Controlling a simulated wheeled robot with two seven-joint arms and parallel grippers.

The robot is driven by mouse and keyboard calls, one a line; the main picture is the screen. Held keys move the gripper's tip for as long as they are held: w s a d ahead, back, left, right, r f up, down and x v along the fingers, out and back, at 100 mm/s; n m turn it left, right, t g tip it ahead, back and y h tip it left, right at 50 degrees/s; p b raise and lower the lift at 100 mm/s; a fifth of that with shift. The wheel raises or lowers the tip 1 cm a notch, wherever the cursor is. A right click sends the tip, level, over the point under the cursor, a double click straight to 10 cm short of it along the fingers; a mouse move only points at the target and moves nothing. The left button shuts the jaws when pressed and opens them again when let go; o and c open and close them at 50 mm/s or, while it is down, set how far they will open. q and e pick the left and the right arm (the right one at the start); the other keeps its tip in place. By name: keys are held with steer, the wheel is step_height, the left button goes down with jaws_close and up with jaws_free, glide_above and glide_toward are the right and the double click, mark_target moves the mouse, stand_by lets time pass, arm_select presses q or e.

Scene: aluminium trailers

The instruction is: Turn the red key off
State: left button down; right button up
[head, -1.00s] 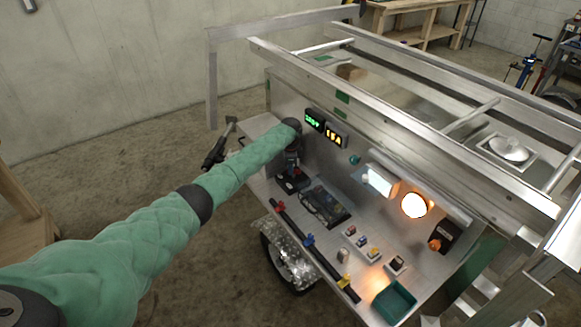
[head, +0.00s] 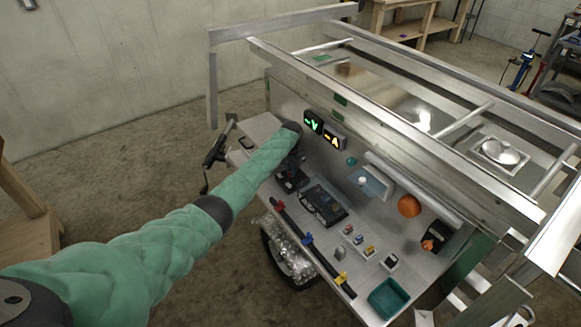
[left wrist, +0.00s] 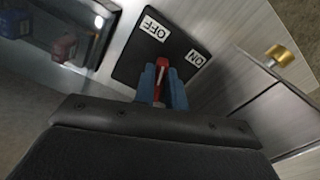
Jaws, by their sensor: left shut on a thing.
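The red key (left wrist: 162,70) shows in the left wrist view on a black plate (left wrist: 128,66) with white OFF and ON labels. My left gripper (left wrist: 163,88) has its blue fingers closed around the key, one on each side. The key's red top shows between the fingertips and points toward the labels; its base is partly hidden. In the head view, my left gripper (head: 293,168) is over the black key plate (head: 287,185) at the left part of the bench, and the key itself is hidden there. My right gripper is not in view.
A dark device (head: 324,204) lies right of the plate. A black bar (head: 310,245) with coloured clips runs along the front edge. Small switches (head: 360,240), a teal tray (head: 388,298) and an unlit orange lamp (head: 409,205) are further right. Green and amber displays (head: 323,129) are behind.

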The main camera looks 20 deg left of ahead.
arm_select(q)
steer(key=n, duration=0.1)
steer(key=n+p, duration=0.1)
steer(key=n, duration=0.2)
steer(key=shift+w+d+r+n+p, duration=0.1)
steer(key=shift+d+r+n+p, duration=0.05)
steer(key=shift+d+n+p, duration=0.15)
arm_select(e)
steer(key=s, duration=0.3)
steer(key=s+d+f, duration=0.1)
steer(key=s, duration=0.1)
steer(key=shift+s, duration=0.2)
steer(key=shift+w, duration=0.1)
arm_select(q)
steer(key=c, duration=1.5)
jaws_free()
steer(key=shift+c, duration=0.2)
steer(key=shift+o, duration=0.5)
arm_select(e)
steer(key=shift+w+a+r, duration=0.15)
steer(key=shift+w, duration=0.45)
